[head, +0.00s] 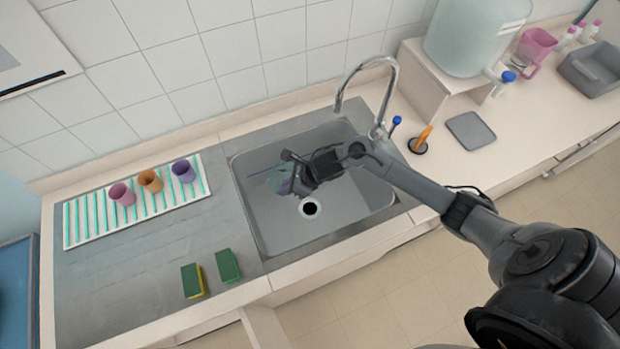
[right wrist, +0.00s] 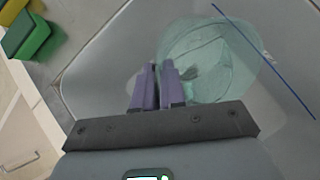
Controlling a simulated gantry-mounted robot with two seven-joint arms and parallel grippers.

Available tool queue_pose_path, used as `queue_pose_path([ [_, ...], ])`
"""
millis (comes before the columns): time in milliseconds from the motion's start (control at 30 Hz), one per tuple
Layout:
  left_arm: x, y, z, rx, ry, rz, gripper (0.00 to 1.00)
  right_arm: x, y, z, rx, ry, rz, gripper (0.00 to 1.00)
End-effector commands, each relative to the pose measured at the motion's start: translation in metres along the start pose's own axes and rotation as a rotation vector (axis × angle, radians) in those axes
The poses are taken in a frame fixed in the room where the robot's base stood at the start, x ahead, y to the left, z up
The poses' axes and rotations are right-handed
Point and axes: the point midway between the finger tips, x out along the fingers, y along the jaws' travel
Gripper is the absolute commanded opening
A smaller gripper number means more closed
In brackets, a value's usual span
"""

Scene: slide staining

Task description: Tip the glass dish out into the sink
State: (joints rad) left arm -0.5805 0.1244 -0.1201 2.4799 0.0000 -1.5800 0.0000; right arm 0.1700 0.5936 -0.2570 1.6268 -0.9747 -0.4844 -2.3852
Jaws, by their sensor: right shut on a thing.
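The glass dish (head: 279,180) is a pale green, see-through round dish over the left part of the sink (head: 345,205). In the head view it looks steeply tilted, and my right gripper (head: 289,180) is shut on its edge. In the right wrist view the dish (right wrist: 208,60) spreads out beyond the two purple-grey fingers (right wrist: 160,85). A thin dark rod (right wrist: 265,62) crosses near its right side. I cannot tell whether anything is still in the dish. The drain hole (head: 310,208) is below and to the right of the dish. My left gripper is not in view.
A curved tap (head: 368,75) stands at the sink's back edge. Two green and yellow sponges (head: 228,266) lie on the steel drainer at the left. Three cups (head: 151,181) stand on a striped mat (head: 85,225). A water container (head: 470,40) is at the back right.

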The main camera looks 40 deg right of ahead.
Motion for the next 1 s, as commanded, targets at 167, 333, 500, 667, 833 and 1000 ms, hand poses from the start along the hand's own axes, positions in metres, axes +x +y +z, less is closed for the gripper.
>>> queue_pose_path([
  [167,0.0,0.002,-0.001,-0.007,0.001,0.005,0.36,-0.006,-0.001,0.0,0.008,-0.061,0.017,0.0],
  [333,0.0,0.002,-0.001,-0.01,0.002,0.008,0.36,-0.007,-0.002,-0.001,0.014,-0.085,0.024,0.0],
  [500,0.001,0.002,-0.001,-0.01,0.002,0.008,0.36,-0.009,-0.001,-0.001,0.021,-0.122,0.035,0.0],
  [667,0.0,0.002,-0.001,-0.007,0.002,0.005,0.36,-0.013,-0.002,0.0,0.026,-0.164,0.048,0.0],
  [833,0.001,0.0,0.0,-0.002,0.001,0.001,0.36,-0.015,-0.003,0.0,0.03,-0.204,0.058,0.0],
  [1000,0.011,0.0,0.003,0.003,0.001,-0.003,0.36,-0.015,-0.004,-0.004,0.034,-0.235,0.066,0.0],
])
